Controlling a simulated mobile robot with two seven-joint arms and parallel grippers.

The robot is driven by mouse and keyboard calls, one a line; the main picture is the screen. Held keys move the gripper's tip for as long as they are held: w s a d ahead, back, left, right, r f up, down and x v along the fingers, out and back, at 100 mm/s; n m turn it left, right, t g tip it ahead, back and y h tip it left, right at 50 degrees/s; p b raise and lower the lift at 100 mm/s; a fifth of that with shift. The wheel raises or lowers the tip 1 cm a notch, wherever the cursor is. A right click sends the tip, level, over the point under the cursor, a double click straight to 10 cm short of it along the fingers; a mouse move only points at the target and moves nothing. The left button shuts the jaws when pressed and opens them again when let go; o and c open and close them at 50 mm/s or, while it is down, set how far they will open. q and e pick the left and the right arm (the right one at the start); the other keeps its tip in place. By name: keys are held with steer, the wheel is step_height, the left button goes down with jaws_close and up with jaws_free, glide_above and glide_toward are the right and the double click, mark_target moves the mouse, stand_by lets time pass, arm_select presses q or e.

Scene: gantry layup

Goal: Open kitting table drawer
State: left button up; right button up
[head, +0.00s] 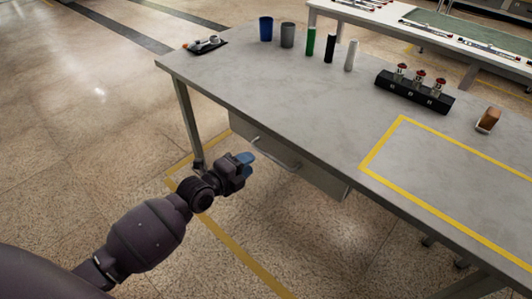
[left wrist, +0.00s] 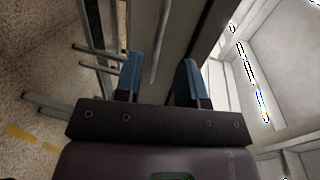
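The kitting table (head: 300,90) has a grey drawer (head: 322,180) under its near edge, with a pale bar handle (head: 278,155) on the front. The drawer looks shut, its front close under the table edge. My left gripper (head: 247,163), with blue fingertips, is just left of the handle in the head view. In the left wrist view my left gripper (left wrist: 158,80) is open, its two blue fingers apart. A pale bar that looks like the handle (left wrist: 160,45) lines up between them; I cannot tell whether it touches. My right gripper is not in view.
On the table stand a blue cup (head: 266,29), a grey cup (head: 287,35), several cylinders, a black rack (head: 415,92) and a brown-topped block (head: 488,119). A table leg (head: 188,120) stands beyond my left gripper. The floor at left is clear.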

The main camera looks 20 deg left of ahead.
mark_target(264, 154)
arm_select(q)
steer(key=shift+b+x, duration=0.7)
steer(key=shift+x, duration=3.3)
jaws_close()
